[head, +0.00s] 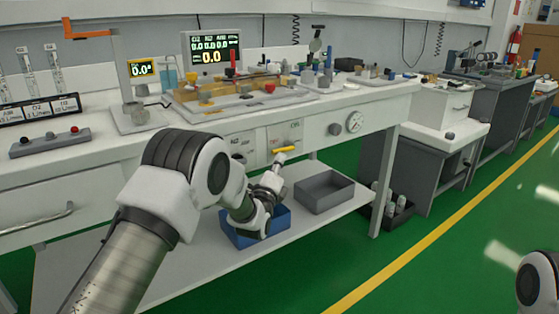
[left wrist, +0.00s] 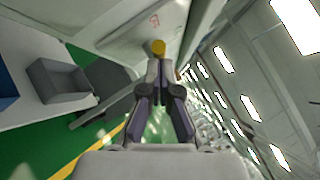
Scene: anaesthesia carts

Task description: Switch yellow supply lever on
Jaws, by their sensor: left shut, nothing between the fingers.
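The yellow supply lever (head: 285,149) is on the front panel (head: 262,142) of the white bench, below a small ON label. It lies roughly level, its handle pointing right. My left gripper (head: 279,160) is shut and empty, with its fingertips just below the lever in the head view. In the left wrist view the lever's rounded yellow end (left wrist: 158,47) shows right beyond the closed fingertips (left wrist: 159,62). I cannot tell whether they touch. The lever's mount is partly hidden. My right gripper is out of view.
A round gauge (head: 354,123) and a knob (head: 334,129) sit right of the lever.

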